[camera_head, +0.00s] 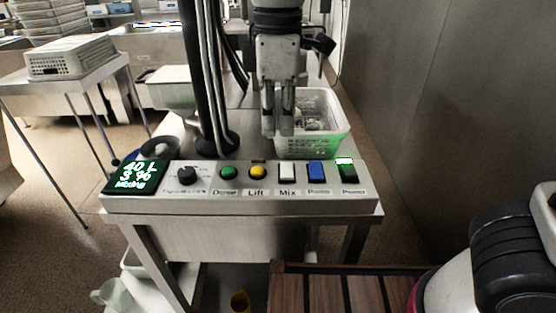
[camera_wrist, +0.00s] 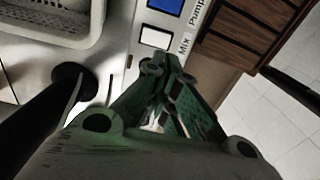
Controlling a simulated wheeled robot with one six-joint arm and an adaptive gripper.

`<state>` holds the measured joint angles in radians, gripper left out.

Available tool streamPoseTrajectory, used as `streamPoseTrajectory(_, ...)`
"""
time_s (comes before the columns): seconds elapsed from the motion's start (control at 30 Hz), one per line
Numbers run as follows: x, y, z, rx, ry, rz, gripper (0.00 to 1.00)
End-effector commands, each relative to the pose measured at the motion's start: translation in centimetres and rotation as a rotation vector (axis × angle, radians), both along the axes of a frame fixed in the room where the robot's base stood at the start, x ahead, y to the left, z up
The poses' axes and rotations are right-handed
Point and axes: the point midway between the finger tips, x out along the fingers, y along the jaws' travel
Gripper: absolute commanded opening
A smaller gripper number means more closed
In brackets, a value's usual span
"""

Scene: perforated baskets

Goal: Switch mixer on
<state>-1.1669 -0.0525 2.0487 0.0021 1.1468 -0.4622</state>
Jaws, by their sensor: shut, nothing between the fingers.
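The control panel (camera_head: 230,203) is a sloped metal strip on the front of a steel table. The Mix switch (camera_head: 287,172) is a white rocker with its label below; it also shows in the wrist view (camera_wrist: 155,38), just beyond my fingertips. The display (camera_head: 135,176) reads "40 L", "3 %" and "Mixing". My gripper (camera_head: 283,130) points down above the table, behind the panel in the head view. Its fingers are together and empty; in the wrist view the fingertips (camera_wrist: 165,65) are close to the Mix switch. Contact cannot be told.
A knob (camera_head: 187,175), a green Dose button (camera_head: 229,173), a yellow Lift button (camera_head: 257,172), a blue switch (camera_head: 316,173) and a green-lit switch (camera_head: 347,172) share the panel. A white perforated basket (camera_head: 330,145) stands behind my gripper. A black post (camera_head: 218,100) rises at left.

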Motion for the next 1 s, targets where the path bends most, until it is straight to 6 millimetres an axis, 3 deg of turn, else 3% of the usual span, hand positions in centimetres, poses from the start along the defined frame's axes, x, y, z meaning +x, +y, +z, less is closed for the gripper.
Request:
streamPoseTrajectory(0.2,0.0,-0.1,-4.7,-0.003,0.002,0.000,0.00)
streamPoseTrajectory(0.4,0.0,0.0,-7.5,-0.001,0.001,0.000,0.00)
streamPoseTrajectory(1.0,-0.2,0.0,-9.2,-0.002,0.001,0.001,0.00)
